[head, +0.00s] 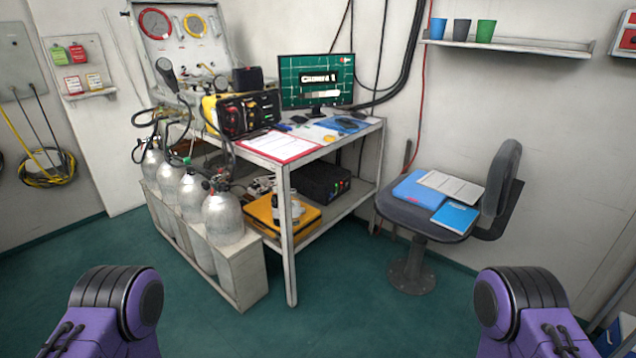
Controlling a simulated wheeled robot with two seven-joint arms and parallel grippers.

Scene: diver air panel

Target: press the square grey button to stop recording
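A square grey button cannot be made out in the head view; it is too small or hidden. On the white table (345,139) stands a monitor (315,80) with a lit green screen showing a caption and a small red mark at its top right. A yellow and black case (242,113) with a dark panel of small controls stands left of the monitor. A black box (320,182) with small coloured controls sits on the lower shelf. Parts of my two purple arms show at the bottom left and bottom right corners, well apart from the table. Neither gripper is in view.
Several grey cylinders (223,216) stand in a rack at the table's left. An office chair (412,277) with folders on its seat stands at the right. A wall panel with gauges (155,24) is behind the table. The green floor (335,325) in front is clear.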

